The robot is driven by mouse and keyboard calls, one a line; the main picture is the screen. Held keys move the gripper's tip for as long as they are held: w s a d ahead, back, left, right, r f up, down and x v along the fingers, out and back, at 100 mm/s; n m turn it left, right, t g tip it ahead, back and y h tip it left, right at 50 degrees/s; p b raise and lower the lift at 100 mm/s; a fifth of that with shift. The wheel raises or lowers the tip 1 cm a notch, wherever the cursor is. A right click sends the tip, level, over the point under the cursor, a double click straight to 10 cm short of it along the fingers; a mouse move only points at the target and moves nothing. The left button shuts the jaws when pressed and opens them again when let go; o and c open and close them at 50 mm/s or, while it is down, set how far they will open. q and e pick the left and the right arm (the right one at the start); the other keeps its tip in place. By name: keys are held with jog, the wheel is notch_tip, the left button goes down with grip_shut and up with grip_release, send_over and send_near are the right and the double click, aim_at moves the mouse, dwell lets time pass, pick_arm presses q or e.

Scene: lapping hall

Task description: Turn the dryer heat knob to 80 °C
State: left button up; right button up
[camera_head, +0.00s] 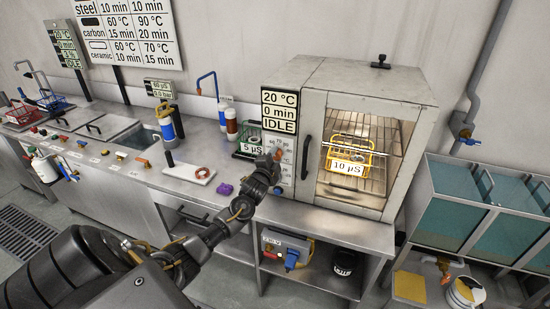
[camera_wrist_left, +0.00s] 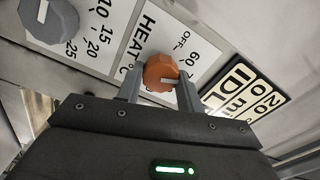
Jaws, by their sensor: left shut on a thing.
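The dryer (camera_head: 375,190) is a grey cabinet with a lit glass door, standing on the steel bench. Its display (camera_head: 279,111) reads 20 °C, 0 min, IDLE; it shows partly in the left wrist view (camera_wrist_left: 240,103). The heat knob (camera_wrist_left: 160,72) is orange-brown with a pale pointer mark, beside the HEAT lettering and the OFF and 60 marks. My left gripper (camera_wrist_left: 161,88) is shut on this knob, one finger on each side. In the head view my left gripper (camera_head: 272,162) covers much of the panel. The exact pointer setting is unclear. My right gripper is not in view.
A grey knob (camera_wrist_left: 50,18) with 10, 15, 20, 25 marks lies close to the heat knob. A yellow basket (camera_head: 357,155) tagged 10 µS sits inside the dryer. A green basket (camera_head: 246,150) tagged 5 µS stands left of the dryer.

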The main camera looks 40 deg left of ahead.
pick_arm(q)
jog(key=m, duration=0.6)
jog(key=shift+p, duration=0.35)
jog(key=m, duration=0.6)
jog(key=shift+p, duration=0.4)
jog(key=shift+f, duration=0.1)
jog(key=o, duration=1)
jog(key=shift+s, duration=0.1)
jog(key=b+v, duration=0.2)
jog(key=v, duration=0.8)
jog(key=shift+s+b, duration=0.25)
jog(key=shift+b, duration=0.05)
